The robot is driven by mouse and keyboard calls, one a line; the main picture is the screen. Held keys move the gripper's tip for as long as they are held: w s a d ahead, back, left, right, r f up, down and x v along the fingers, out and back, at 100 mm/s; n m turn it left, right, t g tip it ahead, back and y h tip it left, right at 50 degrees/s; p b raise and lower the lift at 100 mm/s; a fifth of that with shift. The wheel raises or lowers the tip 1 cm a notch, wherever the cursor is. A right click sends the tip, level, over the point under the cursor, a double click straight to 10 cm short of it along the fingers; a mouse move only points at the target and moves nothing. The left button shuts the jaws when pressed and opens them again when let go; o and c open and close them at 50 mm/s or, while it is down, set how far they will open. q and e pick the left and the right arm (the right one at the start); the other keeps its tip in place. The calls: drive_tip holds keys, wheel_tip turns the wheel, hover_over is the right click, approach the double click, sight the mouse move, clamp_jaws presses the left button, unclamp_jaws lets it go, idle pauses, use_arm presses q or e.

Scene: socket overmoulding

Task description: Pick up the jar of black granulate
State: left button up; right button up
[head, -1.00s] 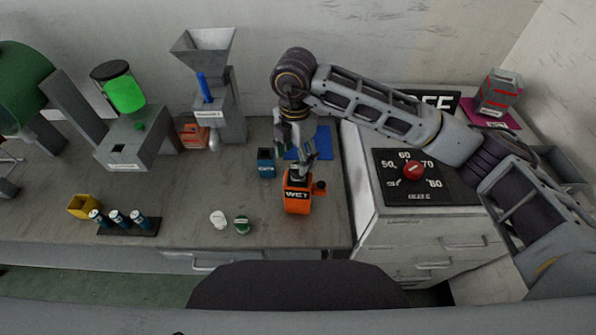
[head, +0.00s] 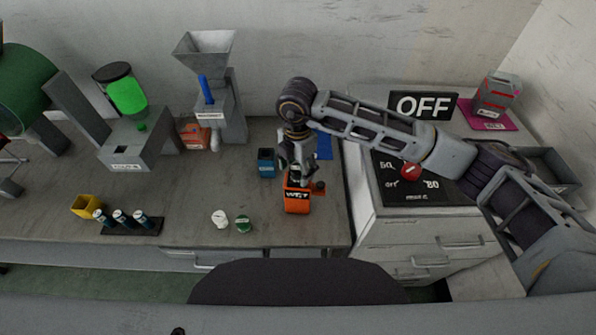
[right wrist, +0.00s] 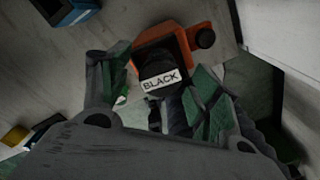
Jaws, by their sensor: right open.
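The jar with a white BLACK label (right wrist: 159,81) shows in the right wrist view as a dark, round top. It stands at the orange holder (right wrist: 185,42), which is marked WET in the head view (head: 297,203). Whether the jar sits in or on the holder I cannot tell. My right gripper (right wrist: 158,108) is open, with its green-padded fingers on either side of the jar. In the head view, my right gripper (head: 296,170) points down over the holder and hides most of the jar. Contact is not clear. My left gripper is not in view.
A blue container (head: 266,163) stands left of the holder. A white piece (head: 220,218) and a green piece (head: 243,223) lie near the front edge. A black rack (head: 130,227) holds several vials. A white cabinet (head: 400,232) stands on the right.

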drive_tip(key=shift+f, duration=0.2)
idle(0.3)
drive_tip(key=c, duration=1.1)
